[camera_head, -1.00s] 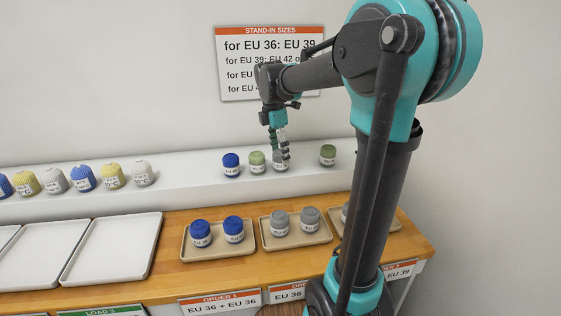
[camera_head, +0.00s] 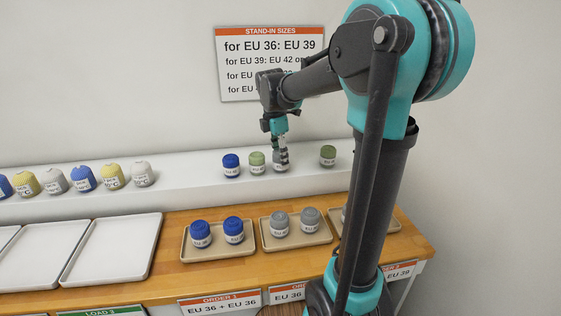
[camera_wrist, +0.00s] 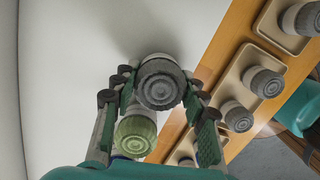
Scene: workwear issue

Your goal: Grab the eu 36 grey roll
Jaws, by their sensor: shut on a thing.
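The grey roll (camera_head: 281,168) with a white EU label stands on the white shelf, between a green roll (camera_head: 257,162) and another green roll (camera_head: 328,155). Its label is too small to read fully. My gripper (camera_head: 281,156) reaches down over it from above and is shut on it. In the wrist view the same grey roll (camera_wrist: 160,84) sits between the fingertips of my gripper (camera_wrist: 160,92). The fingers hide part of its upper sides in the head view. I cannot tell whether it is clear of the shelf.
A blue roll (camera_head: 231,165) stands left of the near green one. Below the shelf, one tan tray (camera_head: 218,254) holds two blue rolls and another tan tray (camera_head: 296,243) holds two grey rolls. White trays (camera_head: 112,250) at left are empty. Yellow, grey and blue rolls line the shelf's left.

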